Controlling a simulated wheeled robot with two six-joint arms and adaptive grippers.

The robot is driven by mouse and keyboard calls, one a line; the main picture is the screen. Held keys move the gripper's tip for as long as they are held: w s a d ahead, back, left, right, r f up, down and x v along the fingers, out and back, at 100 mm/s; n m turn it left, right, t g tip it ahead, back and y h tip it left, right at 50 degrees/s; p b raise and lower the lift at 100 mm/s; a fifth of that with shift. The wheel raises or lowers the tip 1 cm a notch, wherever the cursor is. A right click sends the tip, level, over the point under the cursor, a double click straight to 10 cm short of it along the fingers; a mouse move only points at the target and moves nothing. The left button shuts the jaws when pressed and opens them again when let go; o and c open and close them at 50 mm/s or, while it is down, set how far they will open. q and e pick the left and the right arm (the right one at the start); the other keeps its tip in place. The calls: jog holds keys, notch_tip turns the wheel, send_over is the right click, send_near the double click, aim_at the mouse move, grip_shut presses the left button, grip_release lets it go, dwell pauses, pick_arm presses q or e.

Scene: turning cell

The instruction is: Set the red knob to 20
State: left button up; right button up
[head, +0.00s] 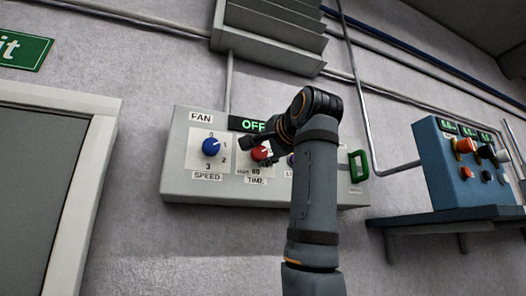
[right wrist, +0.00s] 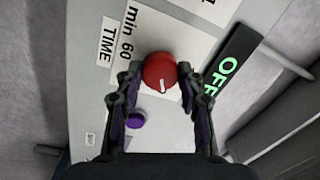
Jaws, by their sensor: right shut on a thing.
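The red knob (head: 261,153) sits on the grey fan control panel (head: 180,185), above a TIME label. My right gripper (head: 262,147) is at the knob, and my right arm hides part of the panel. In the right wrist view the red knob (right wrist: 160,71) lies between the fingertips of my right gripper (right wrist: 156,78), which is shut on it. A white pointer line shows on the knob's face. The scale around it is mostly hidden; "min 60" is readable. The display (head: 247,124) reads OFF. My left gripper is not in view.
A blue SPEED knob (head: 211,146) is left of the red one. A purple button (right wrist: 135,120) is close to the fingers in the wrist view. A blue box (head: 445,185) stands on a shelf further right.

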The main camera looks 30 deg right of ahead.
jog(key=o, duration=1.2)
jog(key=shift+w, duration=0.1)
jog(key=shift+s, duration=0.35)
jog(key=v, duration=1.1)
jog(key=shift+s+a, duration=0.1)
jog(key=shift+s, duration=0.1)
jog(key=shift+w+f, duration=0.1)
jog(key=shift+w, duration=0.05)
